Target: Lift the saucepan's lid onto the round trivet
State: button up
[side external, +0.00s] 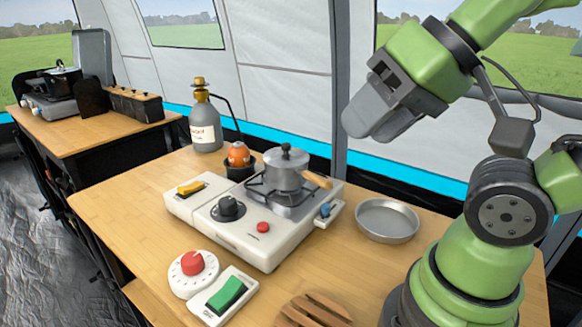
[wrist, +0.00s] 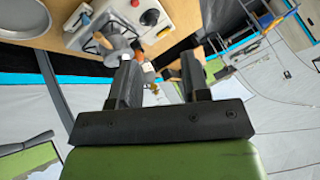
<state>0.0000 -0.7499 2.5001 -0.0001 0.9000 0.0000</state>
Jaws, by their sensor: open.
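The metal saucepan (side external: 284,179) stands on the stove's burner, its wooden handle pointing right. Its grey lid (side external: 286,158) with a dark knob sits on top. The saucepan also shows in the wrist view (wrist: 117,43), beyond my left finger there. A slatted wooden piece (side external: 312,311), which looks like the trivet, lies at the table's front and is cut off by the picture's bottom edge. My gripper (side external: 368,118) is raised in the air, right of and above the saucepan, apart from it. In the wrist view my gripper's fingers (wrist: 158,78) are spread with nothing held between them.
The white camp stove (side external: 250,242) has a black knob and a red button. A shallow metal dish (side external: 387,220) lies right of it. A red-knobbed dial (side external: 192,272) and green switch (side external: 228,293) are in front. A bottle (side external: 206,125) and orange object (side external: 238,154) stand behind.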

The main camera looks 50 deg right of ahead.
jog(key=shift+o, duration=0.2)
jog(key=o, duration=0.4)
jog(key=shift+c, duration=0.2)
jog(key=w+d+r+m+g+h, duration=0.1)
jog(key=w+d+r+g, duration=0.2)
jog(key=w, duration=0.6)
jog(key=m+g+h, duration=0.2)
jog(key=m+g, duration=0.1)
jog(key=m, duration=0.1)
send_over(286, 144)
jog(key=f, duration=1.3)
jog(key=shift+s+a+f, duration=0.15)
jog(key=shift+a+f, duration=0.1)
jog(key=shift+f, duration=0.15)
jog(key=shift+d+f, duration=0.2)
jog(key=shift+f, duration=2.6)
